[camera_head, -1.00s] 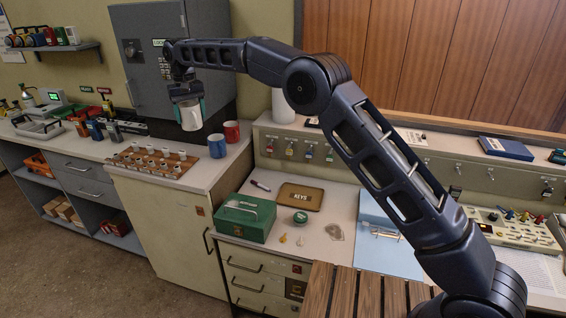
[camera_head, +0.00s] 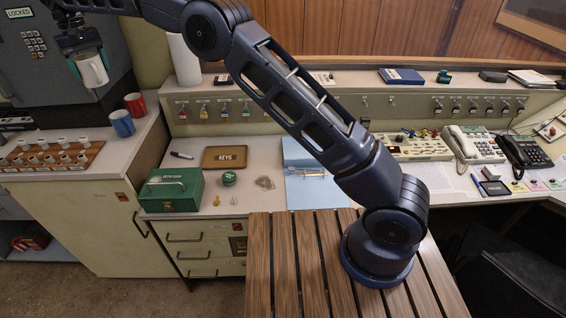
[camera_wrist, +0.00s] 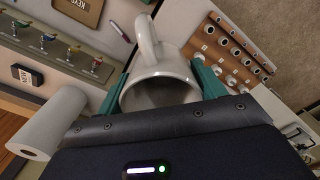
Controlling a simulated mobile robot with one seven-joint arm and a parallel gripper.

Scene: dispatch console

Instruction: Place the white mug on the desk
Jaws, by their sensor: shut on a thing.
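The white mug (camera_head: 92,70) is held in the air by my gripper (camera_head: 88,56) at the upper left of the head view, above the counter with the other mugs. In the wrist view the mug (camera_wrist: 160,85) sits between the two green fingers, its handle pointing up in the picture and its open rim toward the camera. My gripper (camera_wrist: 160,92) is shut on it. The desk (camera_head: 265,150) is to the right and lower, with a clear patch right of the green cash box (camera_head: 172,190) and around the brown KEYS tray (camera_head: 225,157).
A blue mug (camera_head: 122,123) and a red mug (camera_head: 136,104) stand on the counter below my gripper. A wooden rack (camera_head: 50,157) holds several white pieces. A blue folder (camera_head: 303,180), a green round tin (camera_head: 229,177) and a telephone (camera_head: 472,143) occupy the desk.

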